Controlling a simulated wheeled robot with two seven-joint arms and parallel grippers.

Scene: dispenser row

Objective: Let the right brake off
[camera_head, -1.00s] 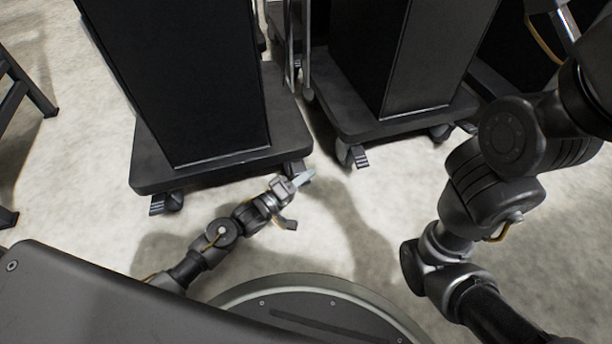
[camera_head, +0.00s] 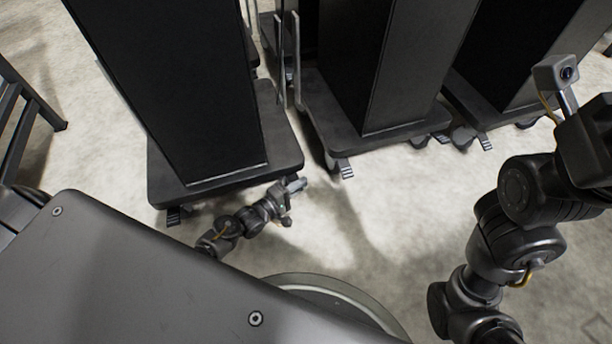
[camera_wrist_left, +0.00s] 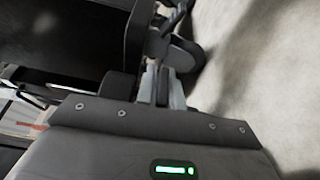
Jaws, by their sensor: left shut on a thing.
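The nearest black dispenser (camera_head: 170,80) stands on a dark wheeled base (camera_head: 285,150) at the left of the head view. My left gripper (camera_head: 296,186) is low at the base's front right corner. In the left wrist view its pale fingers (camera_wrist_left: 163,88) are shut on a dark narrow piece, which appears to be the right brake pedal (camera_wrist_left: 162,84), beside the caster wheel (camera_wrist_left: 184,56). The fingers hide most of the pedal, so its tilt cannot be told. The left front caster with its ribbed pedal (camera_head: 176,214) shows under the other corner.
A second dispenser (camera_head: 350,70) and a third (camera_head: 500,50) stand to the right on wheeled bases, with ribbed pedals low at their fronts. A dark metal frame (camera_head: 30,125) is at the far left. The pale floor (camera_head: 390,220) ahead is clear.

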